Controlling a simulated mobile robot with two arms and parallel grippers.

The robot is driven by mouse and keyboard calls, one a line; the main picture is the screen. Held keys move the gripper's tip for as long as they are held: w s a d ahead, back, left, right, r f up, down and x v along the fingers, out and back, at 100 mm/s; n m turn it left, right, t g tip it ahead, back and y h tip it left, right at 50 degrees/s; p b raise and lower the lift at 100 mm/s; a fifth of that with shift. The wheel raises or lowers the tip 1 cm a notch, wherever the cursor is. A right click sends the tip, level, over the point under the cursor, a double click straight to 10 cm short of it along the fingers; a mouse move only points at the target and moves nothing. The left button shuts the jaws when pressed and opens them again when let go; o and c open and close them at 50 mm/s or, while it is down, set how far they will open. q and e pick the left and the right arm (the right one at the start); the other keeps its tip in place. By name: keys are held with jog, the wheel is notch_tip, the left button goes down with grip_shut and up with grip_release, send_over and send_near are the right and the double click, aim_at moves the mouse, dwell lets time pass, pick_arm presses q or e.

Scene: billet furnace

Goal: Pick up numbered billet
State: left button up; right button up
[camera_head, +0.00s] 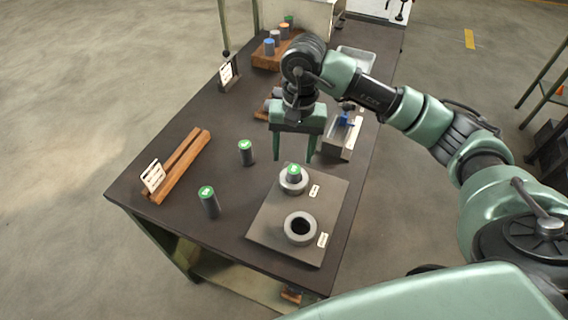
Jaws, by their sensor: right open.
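A dark billet with a green top (294,173) stands upright in the rear ring holder (293,186) on a grey plate (262,222). The front ring holder (300,229) on that plate is empty. Two more dark green-topped billets stand on the table, one near the middle (246,154) and one nearer the front (210,204). My right gripper (294,160) points down with its fingers apart and empty, above and just behind the billet in the rear ring. It does not visibly touch the billet. My left gripper is not in view.
A wooden rack (181,165) with a white card lies at the table's left. A wooden block with blue-topped and other billets (264,60) stands at the back. A metal tray with a blue part (342,135) is to the right of my gripper. The table's front left is clear.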

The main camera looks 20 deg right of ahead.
aim_at(294, 168)
jog(key=shift+d+r+n+h, duration=0.1)
jog(key=shift+d+n+h, duration=0.25)
jog(key=shift+d, duration=0.2)
jog(key=shift+d+f, duration=0.1)
jog(key=shift+f, duration=0.1)
jog(key=shift+s+f+p, duration=0.15)
jog(key=shift+f+p, duration=0.4)
jog(key=shift+f, duration=0.35)
jog(key=f, duration=0.1)
jog(key=f+p, duration=0.1)
jog(key=f, duration=0.1)
jog(key=f+p, duration=0.1)
jog(key=shift+w+a+f, duration=0.2)
jog(key=shift+a+f, duration=0.1)
jog(key=shift+a, duration=0.1)
jog(key=shift+f, duration=0.3)
grip_shut()
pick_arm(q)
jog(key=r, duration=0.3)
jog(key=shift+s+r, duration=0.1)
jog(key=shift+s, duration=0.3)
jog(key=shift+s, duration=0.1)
pick_arm(e)
jog(key=shift+w+r, duration=0.1)
